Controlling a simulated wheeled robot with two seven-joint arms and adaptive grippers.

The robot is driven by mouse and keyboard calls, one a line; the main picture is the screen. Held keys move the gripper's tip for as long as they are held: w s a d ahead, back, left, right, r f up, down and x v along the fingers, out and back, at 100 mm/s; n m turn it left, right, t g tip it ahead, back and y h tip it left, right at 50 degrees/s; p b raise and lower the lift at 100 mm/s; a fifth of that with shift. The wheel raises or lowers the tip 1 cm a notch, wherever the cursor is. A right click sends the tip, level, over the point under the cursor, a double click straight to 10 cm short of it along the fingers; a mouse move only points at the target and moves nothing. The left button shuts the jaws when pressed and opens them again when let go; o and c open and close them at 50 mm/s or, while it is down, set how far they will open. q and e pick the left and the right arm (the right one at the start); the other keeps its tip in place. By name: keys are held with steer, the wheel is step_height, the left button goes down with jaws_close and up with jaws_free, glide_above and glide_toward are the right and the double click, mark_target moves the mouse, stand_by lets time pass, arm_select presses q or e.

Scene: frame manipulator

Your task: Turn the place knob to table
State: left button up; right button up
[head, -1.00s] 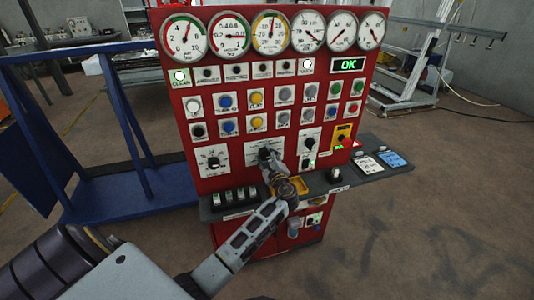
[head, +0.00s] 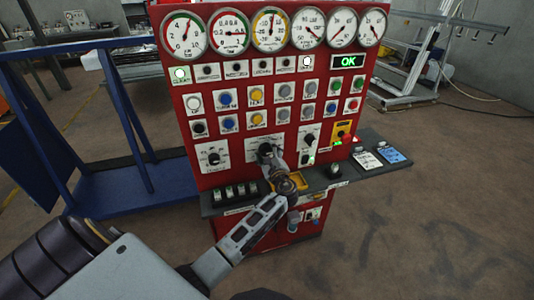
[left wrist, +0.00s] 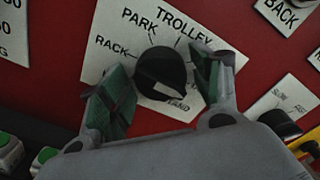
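The place knob (left wrist: 160,74) is a black round selector with a raised ridge on a white label plate (left wrist: 112,64). In the head view the knob (head: 265,149) sits low in the middle of the red panel. My left gripper (left wrist: 164,90) is open, with one green-padded finger on each side of the knob. A gap shows at the left finger; whether the right finger touches is unclear. My right gripper is not in view.
The red panel (head: 183,97) carries gauges, buttons and a green OK display (head: 349,61). Another black knob (head: 213,158) is left of the place knob, and another (head: 309,139) right. A grey ledge (head: 365,177) juts out below. A blue frame (head: 120,120) stands left.

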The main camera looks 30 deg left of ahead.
arm_select(q)
steer(key=v, duration=1.2)
stand_by(0.5)
steer(key=shift+w+n, duration=0.1)
steer(key=shift+n, duration=0.3)
